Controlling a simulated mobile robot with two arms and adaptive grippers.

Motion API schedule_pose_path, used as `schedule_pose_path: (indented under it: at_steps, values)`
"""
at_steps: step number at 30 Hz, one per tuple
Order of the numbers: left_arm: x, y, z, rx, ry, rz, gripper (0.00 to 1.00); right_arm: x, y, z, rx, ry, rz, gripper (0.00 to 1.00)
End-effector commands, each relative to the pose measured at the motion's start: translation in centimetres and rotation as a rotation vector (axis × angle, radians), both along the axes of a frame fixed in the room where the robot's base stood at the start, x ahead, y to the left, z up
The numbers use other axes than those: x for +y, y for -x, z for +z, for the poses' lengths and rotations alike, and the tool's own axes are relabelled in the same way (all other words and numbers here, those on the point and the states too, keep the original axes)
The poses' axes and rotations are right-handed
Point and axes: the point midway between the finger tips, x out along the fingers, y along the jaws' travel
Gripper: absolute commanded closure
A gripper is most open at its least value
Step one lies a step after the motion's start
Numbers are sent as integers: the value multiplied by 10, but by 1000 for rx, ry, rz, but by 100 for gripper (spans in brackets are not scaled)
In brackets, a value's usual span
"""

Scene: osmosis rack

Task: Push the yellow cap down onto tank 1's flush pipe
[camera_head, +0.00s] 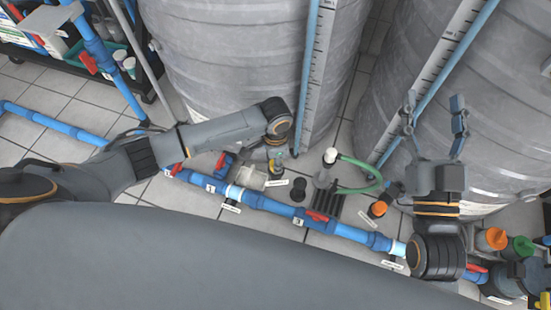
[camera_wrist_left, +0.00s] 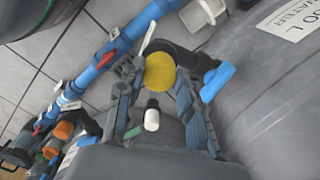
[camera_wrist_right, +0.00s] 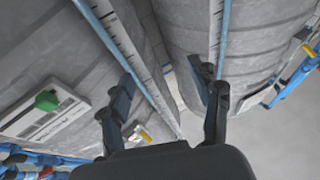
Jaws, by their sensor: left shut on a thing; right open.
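The yellow cap (camera_wrist_left: 159,71) shows as a round disc between the fingers of my left gripper (camera_wrist_left: 160,85), which is shut on it. The cap lies beside a black pipe elbow (camera_wrist_left: 182,52) with a blue handle; the flush pipe's mouth is hidden, so I cannot tell whether the cap is seated. In the head view my left gripper (camera_head: 277,152) points down at the front foot of the left grey tank (camera_head: 225,60). My right gripper (camera_head: 433,112) is open and empty, raised in front of the right grey tank (camera_head: 475,105); its spread fingers also show in the right wrist view (camera_wrist_right: 165,88).
A blue pipe with red valve handles (camera_head: 318,216) runs across the floor in front of the tanks. A green hose (camera_head: 360,165) and a white-topped fitting (camera_head: 328,158) stand right of my left gripper. Orange (camera_head: 496,238) and green caps are at lower right. A shelf stands upper left.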

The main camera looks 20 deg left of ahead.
Motion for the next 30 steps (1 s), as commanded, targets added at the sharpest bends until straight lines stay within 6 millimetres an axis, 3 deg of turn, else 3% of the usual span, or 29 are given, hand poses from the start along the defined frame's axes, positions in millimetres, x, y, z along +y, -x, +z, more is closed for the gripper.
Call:
schedule_pose_path:
  at_steps: [21, 22, 25, 26, 30]
  values:
    - [0, 0, -8, 1, 1, 0, 82, 2, 4, 7, -47, -15, 7, 37]
    - [0, 0, -8, 1, 1, -1, 62, 2, 4, 8, -51, -16, 7, 37]
    - [0, 0, -8, 0, 0, -1, 42, 2, 4, 9, -56, -17, 8, 37]
    - [0, 0, -8, 0, 0, 0, 38, 2, 3, 10, -57, -16, 8, 37]
    - [0, 0, -8, 0, 0, 0, 38, 2, 3, 10, -57, -16, 8, 37]
